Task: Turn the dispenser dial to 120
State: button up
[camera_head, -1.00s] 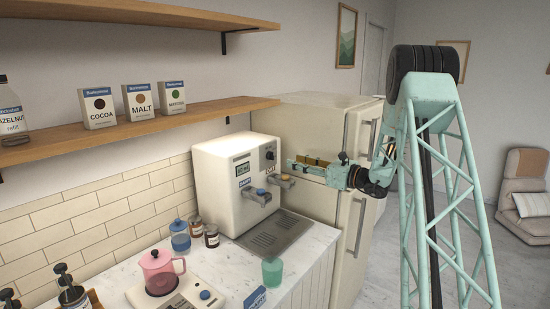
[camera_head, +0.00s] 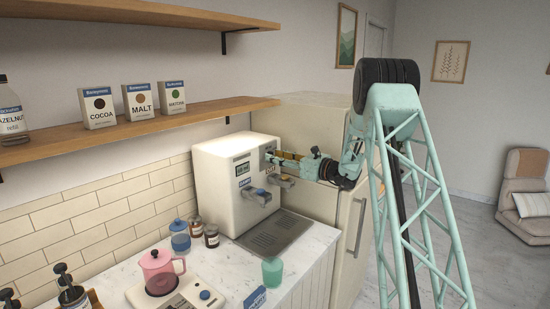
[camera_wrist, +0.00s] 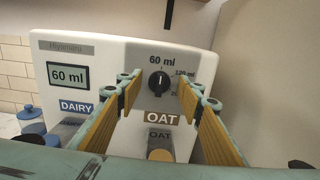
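The white dispenser (camera_head: 222,185) stands on the counter at the wall. Its black dial (camera_wrist: 159,83) shows in the wrist view with its pointer up toward the "60 ml" mark; a "120 ml" mark is to its right, partly hidden by a finger. The display (camera_wrist: 68,76) reads 60 ml. My gripper (camera_wrist: 157,92) is open, its two orange-padded fingers on either side of the dial in that view. I cannot tell whether they touch it. In the head view my gripper (camera_head: 272,155) reaches the dispenser's front from the right and hides the dial.
DAIRY (camera_wrist: 76,107) and OAT (camera_wrist: 162,118) labels mark the outlets below the dial. A drip tray (camera_head: 268,237) lies in front. A green cup (camera_head: 272,271), pink pitcher (camera_head: 158,268) and jars stand nearby. A fridge (camera_head: 318,135) is close on the right.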

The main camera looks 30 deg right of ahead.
jog(key=shift+w+a, duration=0.1)
jog(key=shift+w, duration=0.1)
jog(key=c, duration=0.8)
